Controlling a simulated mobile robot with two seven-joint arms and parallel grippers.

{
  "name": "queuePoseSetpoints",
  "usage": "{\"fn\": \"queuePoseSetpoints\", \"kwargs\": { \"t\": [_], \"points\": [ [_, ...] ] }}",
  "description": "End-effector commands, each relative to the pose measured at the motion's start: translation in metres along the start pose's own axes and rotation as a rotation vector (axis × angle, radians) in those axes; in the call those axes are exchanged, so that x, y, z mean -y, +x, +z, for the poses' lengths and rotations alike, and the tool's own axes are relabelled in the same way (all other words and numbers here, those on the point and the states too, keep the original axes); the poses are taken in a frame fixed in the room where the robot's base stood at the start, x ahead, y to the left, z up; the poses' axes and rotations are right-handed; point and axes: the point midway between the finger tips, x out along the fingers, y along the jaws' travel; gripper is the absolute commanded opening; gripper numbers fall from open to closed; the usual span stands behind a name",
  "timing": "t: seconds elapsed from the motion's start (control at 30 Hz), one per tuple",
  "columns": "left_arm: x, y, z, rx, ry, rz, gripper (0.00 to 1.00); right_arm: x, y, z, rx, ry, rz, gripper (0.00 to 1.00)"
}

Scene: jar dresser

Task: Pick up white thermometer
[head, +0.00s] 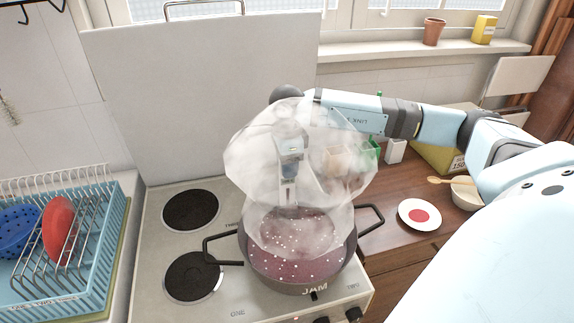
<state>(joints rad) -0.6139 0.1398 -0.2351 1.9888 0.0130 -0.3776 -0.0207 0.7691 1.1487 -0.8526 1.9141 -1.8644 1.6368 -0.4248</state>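A dark pot (303,285) marked JAM holds bubbling reddish jam (318,262) on the stove. My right arm comes in from the right, and its gripper (290,192) points down over the pot inside a cloud of pale steam. A narrow whitish piece shows at the gripper's lower end, but the steam blurs it. I cannot tell whether it is the white thermometer or part of the fingers, or whether the fingers are open. No thermometer is clearly visible elsewhere. My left gripper is not in view.
The stove (153,245) has free burners (190,210) on its left. A raised white lid (200,90) stands behind. A blue dish rack (100,250) is at left. A saucer (420,215) with a red spot, a bowl (466,196), a wooden spoon (436,181) and a white block (395,151) are at right.

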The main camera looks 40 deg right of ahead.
Motion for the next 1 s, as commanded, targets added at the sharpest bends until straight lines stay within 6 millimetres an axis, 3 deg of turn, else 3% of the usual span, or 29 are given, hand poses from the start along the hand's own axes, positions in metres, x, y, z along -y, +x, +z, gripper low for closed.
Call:
{"fn": "queuePoseSetpoints", "kwargs": {
  "t": [0.33,0.5,0.53,1.0],
  "points": [
    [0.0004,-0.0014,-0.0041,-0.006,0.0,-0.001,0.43,-0.0002,0.0097,-0.0001,0.0,0.0,-0.001,0.42],
    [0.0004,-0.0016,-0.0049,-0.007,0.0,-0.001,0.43,-0.0002,0.0095,-0.0001,0.0,0.0,-0.001,0.03],
    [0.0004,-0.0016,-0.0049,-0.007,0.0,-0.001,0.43,-0.0001,0.0095,-0.0001,0.0,0.0,-0.001,0.0],
    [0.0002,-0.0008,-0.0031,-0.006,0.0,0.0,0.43,0.0004,0.0018,0.0001,0.002,0.0,-0.002,0.0]
  ]
}}
